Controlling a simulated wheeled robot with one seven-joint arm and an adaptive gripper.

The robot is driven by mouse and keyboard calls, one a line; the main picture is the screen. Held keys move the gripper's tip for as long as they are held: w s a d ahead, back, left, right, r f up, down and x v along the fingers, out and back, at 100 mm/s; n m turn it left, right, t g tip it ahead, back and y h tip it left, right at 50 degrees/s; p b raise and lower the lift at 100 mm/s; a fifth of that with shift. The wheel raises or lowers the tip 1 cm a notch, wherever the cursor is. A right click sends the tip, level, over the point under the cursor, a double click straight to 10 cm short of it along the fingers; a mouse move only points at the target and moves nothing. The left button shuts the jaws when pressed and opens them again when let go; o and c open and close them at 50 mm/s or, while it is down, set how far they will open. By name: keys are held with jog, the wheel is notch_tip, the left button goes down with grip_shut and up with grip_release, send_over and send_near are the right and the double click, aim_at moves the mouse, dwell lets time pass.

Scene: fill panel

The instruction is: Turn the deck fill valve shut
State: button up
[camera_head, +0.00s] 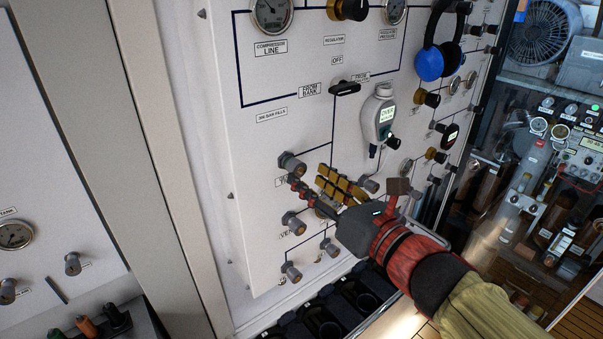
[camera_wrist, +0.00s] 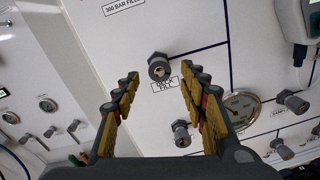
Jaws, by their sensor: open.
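The deck fill valve is a grey metal knob (camera_wrist: 159,67) on the white panel, just above a label reading DECK FILL (camera_wrist: 165,84). In the head view the knob (camera_head: 291,163) shows just up and left of my fingertips, and its label is partly hidden by my gripper. My gripper (camera_head: 311,180) is open, with yellow-padded fingers pointing at the panel. In the wrist view the fingers of my gripper (camera_wrist: 162,78) stand left and right of the knob, with nothing between the pads. The knob lies a little beyond the fingertips, and no contact shows.
Similar knobs sit below the valve, such as one at lower left (camera_head: 293,222) and another at the bottom (camera_head: 291,271). A round gauge (camera_wrist: 243,107) is right of my fingers. A handheld meter (camera_head: 379,115) and blue-black headphones (camera_head: 437,50) hang higher up.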

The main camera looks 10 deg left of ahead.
aim_at(300, 171)
jog(key=shift+x, duration=2)
jog(key=shift+c, duration=0.3)
grip_shut()
